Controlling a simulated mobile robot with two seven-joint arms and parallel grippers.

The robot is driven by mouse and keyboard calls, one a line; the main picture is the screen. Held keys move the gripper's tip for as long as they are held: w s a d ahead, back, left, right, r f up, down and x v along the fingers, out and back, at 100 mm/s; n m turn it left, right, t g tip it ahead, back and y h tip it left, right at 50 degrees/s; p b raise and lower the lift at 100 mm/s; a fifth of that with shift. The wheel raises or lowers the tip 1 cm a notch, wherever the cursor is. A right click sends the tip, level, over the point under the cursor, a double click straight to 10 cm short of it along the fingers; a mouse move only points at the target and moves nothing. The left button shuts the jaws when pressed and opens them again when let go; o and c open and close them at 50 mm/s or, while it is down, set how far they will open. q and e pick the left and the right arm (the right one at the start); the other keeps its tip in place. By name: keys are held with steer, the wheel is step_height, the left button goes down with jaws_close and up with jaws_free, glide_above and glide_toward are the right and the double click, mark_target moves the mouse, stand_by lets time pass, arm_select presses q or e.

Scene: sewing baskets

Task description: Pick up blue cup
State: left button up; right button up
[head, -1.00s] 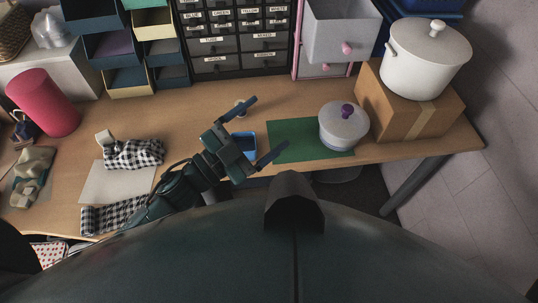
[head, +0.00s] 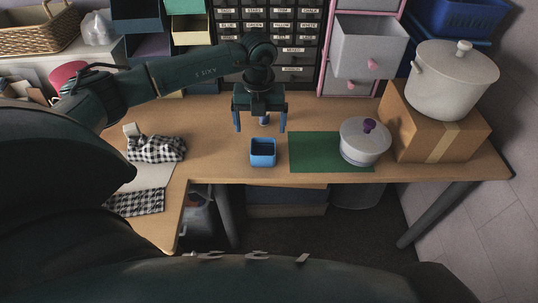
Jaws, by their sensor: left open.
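The blue cup (head: 262,153), a small square open-topped container, stands upright on the wooden desk near its front edge, just left of the green mat. My left gripper (head: 260,129) is open with its fingers pointing down. It appears just behind the cup in the head view, and no finger visibly touches the cup. A small white and blue object (head: 264,119) shows between the fingers, partly hidden by the gripper. I cannot tell how high the fingertips are above the desk. My right gripper is not in view.
A lidded pot (head: 364,143) with a purple knob stands on the green mat (head: 308,151). A white pot (head: 452,80) sits on a cardboard box (head: 436,125) at right. A drawer cabinet (head: 290,58) stands behind. Checkered cloth (head: 156,149) lies at left.

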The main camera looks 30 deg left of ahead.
mark_target(263, 149)
arm_select(q)
step_height(263, 149, down, 5)
steer(key=shift+f, duration=0.1)
steer(key=shift+w+d+f, duration=0.1)
steer(key=shift+w+f, duration=0.05)
steer(key=shift+f, duration=1.2)
steer(key=shift+w+d+f, duration=0.1)
steer(key=shift+w+f, duration=0.05)
steer(key=shift+f, duration=1.15)
steer(key=shift+c, duration=0.2)
steer(key=c, duration=1)
steer(key=shift+r, duration=0.1)
